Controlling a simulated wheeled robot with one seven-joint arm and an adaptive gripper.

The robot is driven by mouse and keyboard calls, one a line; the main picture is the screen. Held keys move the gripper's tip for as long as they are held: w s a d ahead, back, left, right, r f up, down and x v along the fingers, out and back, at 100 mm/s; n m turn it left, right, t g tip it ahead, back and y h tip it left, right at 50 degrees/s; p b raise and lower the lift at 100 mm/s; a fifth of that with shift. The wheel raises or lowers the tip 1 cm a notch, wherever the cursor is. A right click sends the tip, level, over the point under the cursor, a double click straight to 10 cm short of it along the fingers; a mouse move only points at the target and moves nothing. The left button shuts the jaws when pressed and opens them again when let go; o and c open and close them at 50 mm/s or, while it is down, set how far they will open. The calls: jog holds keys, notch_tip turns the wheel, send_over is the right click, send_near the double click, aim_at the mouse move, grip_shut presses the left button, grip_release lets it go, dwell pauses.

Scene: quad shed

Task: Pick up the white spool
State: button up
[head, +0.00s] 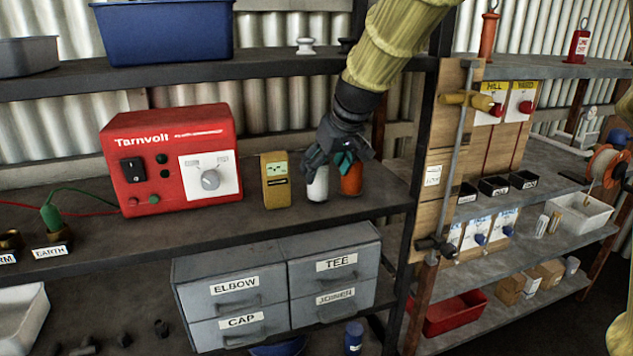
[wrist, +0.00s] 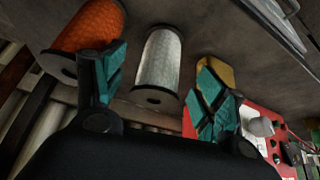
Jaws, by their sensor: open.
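The white spool (head: 318,184) stands upright on the middle shelf, between a yellow meter and an orange spool (head: 352,180). Its upper part is hidden by my gripper (head: 338,160) in the head view. In the wrist view the white spool (wrist: 158,62) shows between my two teal fingers (wrist: 160,80), with a gap on each side. My gripper is open and empty. The orange spool (wrist: 92,28) lies just outside the left finger in the wrist view. The two spools stand close together.
The yellow meter (head: 275,180) stands left of the white spool, beside the red Tarnvolt box (head: 170,160). The upper shelf (head: 270,70) holds a blue bin (head: 165,32) and a white knob-shaped thing (head: 305,46). A dark post (head: 425,130) stands to the right. Grey drawers (head: 278,278) sit below.

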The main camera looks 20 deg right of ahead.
aim_at(319, 179)
jog(key=shift+b+x, duration=0.35)
jog(key=shift+x, duration=2.35)
jog(key=c, duration=1.2)
jog(key=shift+r, duration=0.1)
jog(key=shift+c, duration=0.2)
